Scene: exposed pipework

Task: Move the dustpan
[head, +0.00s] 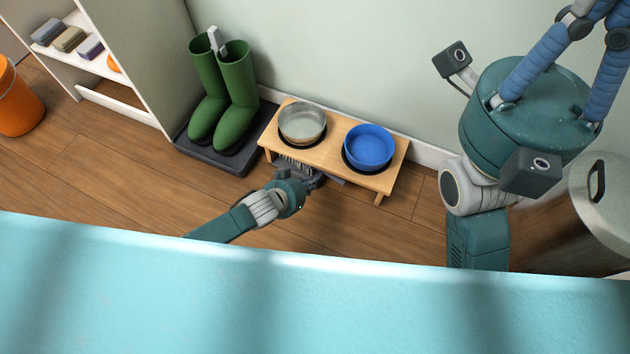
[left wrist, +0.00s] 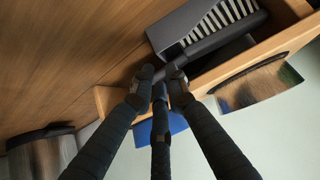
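The dustpan (left wrist: 222,28) is dark grey with pale stripes along one part. In the head view it lies low at the stand's front edge, partly under the stand and partly hidden by my left gripper (head: 310,181). In the left wrist view the fingers of my left gripper (left wrist: 160,76) come close together around the dark handle, and they look shut on it. Part of the handle is hidden by the fingers. My right gripper is not in view.
A low wooden stand (head: 385,181) holds a metal bowl (head: 302,122) and a blue bowl (head: 369,146). Green boots (head: 237,105) stand on a dark tray (head: 240,164) to its left. A metal bin (head: 603,205) is at right, an orange bucket (head: 18,105) at far left.

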